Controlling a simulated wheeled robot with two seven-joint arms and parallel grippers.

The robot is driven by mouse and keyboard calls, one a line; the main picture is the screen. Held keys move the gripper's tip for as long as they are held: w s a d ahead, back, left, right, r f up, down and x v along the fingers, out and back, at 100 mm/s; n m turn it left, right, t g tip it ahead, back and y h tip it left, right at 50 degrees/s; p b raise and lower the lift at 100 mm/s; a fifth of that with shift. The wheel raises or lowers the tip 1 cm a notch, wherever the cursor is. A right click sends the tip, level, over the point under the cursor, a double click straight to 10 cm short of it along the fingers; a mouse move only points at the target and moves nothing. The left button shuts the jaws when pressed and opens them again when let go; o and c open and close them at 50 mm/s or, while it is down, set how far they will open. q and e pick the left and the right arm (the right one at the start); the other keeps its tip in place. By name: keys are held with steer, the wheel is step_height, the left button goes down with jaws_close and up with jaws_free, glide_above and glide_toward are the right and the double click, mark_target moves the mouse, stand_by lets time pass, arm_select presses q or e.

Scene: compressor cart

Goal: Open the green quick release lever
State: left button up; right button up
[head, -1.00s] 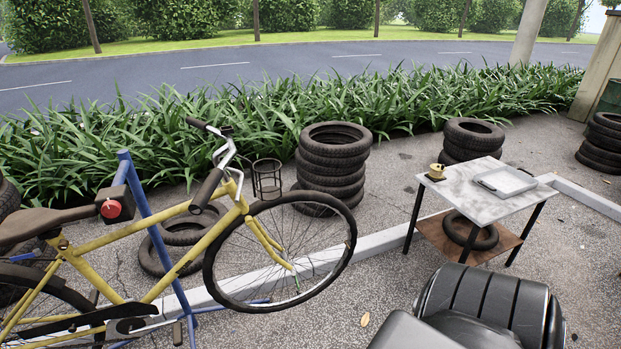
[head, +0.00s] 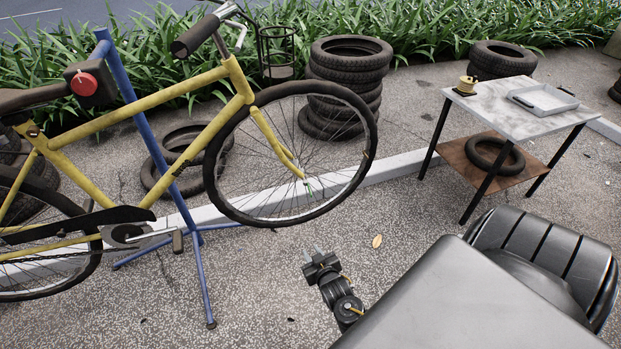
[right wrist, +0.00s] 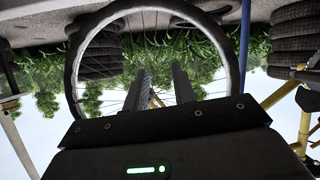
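The green quick release lever (head: 308,188) is a tiny green spot at the front wheel hub of the yellow bicycle (head: 147,103), which hangs on a blue stand. My right gripper (head: 313,254) is below and in front of the front wheel (head: 291,153), apart from it. In the right wrist view, which is upside down, its two fingers (right wrist: 160,90) stand apart with nothing between them, and the wheel rim (right wrist: 70,65) is beyond them. The lever cannot be made out in that view. My left gripper is not in view.
A marble-topped table (head: 505,105) with a tray and a small yellow item stands at the right. Stacked tires (head: 346,85) stand behind the wheel. The blue stand's legs (head: 205,290) spread over the ground. The pavement between the stand and my right gripper is clear.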

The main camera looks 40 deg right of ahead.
steer(key=w+d+r+m+t+h+b, duration=0.2)
steer(key=w+d+r+t+b, duration=0.15)
steer(key=r, duration=0.25)
steer(key=m+h+b, duration=0.1)
steer(key=h, duration=0.1)
glide_toward(311, 195)
steer(key=x, duration=0.3)
steer(key=b+x, duration=0.1)
steer(key=x, duration=0.6)
steer(key=shift+d+f, duration=0.1)
steer(key=shift+f, duration=0.25)
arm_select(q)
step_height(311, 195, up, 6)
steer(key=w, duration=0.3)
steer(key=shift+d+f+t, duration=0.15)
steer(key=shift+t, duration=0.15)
arm_select(e)
steer(key=shift+w+d, duration=0.3)
steer(key=shift+w, duration=0.3)
steer(key=shift+c, duration=0.5)
jaws_close()
